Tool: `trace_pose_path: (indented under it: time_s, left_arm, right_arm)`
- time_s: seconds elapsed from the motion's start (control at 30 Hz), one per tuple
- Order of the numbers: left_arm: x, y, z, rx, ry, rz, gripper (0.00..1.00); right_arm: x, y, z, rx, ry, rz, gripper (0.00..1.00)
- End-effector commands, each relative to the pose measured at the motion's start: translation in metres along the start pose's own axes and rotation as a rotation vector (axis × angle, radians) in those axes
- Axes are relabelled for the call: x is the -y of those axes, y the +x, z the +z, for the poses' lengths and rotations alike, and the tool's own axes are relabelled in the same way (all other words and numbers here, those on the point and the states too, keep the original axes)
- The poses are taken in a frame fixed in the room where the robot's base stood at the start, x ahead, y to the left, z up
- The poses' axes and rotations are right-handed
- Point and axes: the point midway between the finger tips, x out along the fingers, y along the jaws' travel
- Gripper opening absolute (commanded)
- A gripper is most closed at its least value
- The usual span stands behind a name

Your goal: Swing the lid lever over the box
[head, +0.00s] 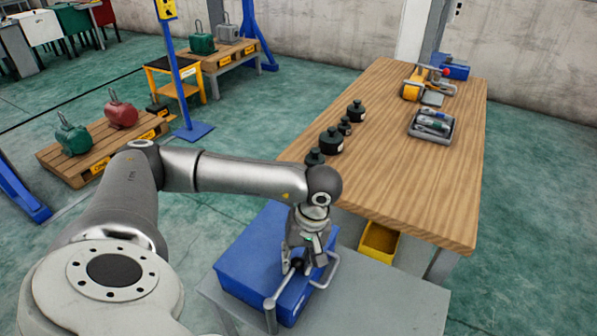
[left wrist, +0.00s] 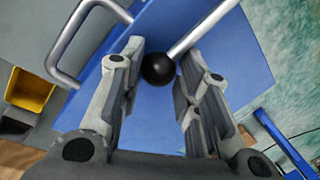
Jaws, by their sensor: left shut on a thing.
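A blue box (head: 245,262) stands on a grey table, its blue lid face filling much of the left wrist view (left wrist: 240,60). The lid lever (head: 279,289) is a silver bar at the box's near side; in the left wrist view the bar (left wrist: 203,28) runs up and right from a black ball knob (left wrist: 158,68). My left gripper (head: 299,262) is over the box's right part, pointing down. Its fingers (left wrist: 160,85) are on either side of the knob and shut on it. The knob is mostly hidden by the fingers in the head view. My right gripper is not in view.
A silver U-shaped handle (head: 331,272) sits on the box's right side, close to my gripper. A wooden bench (head: 400,185) with black weights (head: 331,140) stands beyond. A yellow bin (head: 379,242) is under it. The grey table (head: 385,305) is clear at right.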

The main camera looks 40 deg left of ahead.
Motion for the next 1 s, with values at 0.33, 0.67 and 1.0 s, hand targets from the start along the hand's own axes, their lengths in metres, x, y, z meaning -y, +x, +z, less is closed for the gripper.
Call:
trace_pose_path:
  time_s: [0.33, 0.67, 1.0]
  left_arm:
    - [-0.0041, 0.0002, 0.0063, 0.012, 0.011, 0.011, 0.00]
    - [-0.0030, 0.0005, 0.0052, 0.010, 0.010, 0.008, 0.49]
    - [-0.0016, 0.0002, 0.0032, 0.006, 0.007, 0.004, 0.49]
  right_arm:
    - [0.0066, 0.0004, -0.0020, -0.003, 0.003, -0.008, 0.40]
    - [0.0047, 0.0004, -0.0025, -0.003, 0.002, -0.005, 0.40]
    - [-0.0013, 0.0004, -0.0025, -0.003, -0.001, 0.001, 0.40]
